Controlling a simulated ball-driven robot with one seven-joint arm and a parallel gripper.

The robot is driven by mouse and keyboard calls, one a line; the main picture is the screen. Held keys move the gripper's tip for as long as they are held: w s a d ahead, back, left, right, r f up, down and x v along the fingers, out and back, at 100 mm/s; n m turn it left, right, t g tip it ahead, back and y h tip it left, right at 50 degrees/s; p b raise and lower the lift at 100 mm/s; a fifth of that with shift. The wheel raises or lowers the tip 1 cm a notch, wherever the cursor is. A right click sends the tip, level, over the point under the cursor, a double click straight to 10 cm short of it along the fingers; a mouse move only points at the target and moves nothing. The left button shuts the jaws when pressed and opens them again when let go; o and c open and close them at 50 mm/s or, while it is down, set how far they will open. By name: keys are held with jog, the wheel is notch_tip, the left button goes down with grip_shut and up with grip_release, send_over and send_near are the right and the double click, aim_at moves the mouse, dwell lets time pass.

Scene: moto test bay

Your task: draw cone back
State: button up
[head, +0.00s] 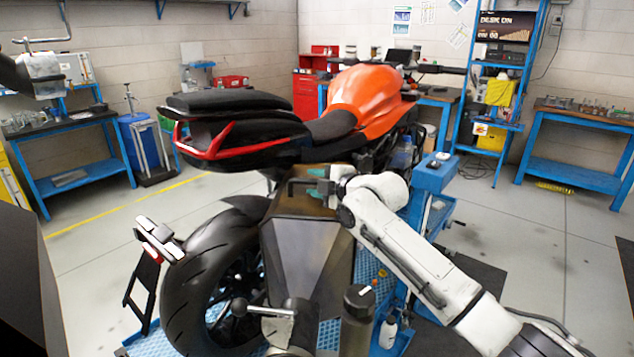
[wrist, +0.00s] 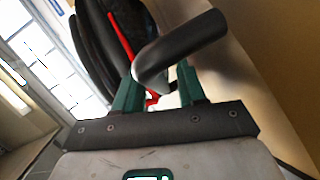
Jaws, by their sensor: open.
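In the wrist view the handle (wrist: 190,45) is a thick grey bent bar beside a tan curved surface (wrist: 260,75). My gripper (head: 322,189) is at the handle, its green fingers open. In the wrist view my gripper (wrist: 160,88) has the bent end of the handle between or just past its fingertips; contact cannot be told.
The orange motorcycle (head: 365,92) with a black and red tail (head: 235,130) stands close behind. Its rear wheel (head: 205,275) is at the left. A blue stand (head: 432,178) is to the right of my arm. Open floor (head: 540,240) lies further right.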

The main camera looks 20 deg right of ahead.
jog(key=shift+c, duration=0.4)
grip_shut()
jog(key=shift+f, duration=0.15)
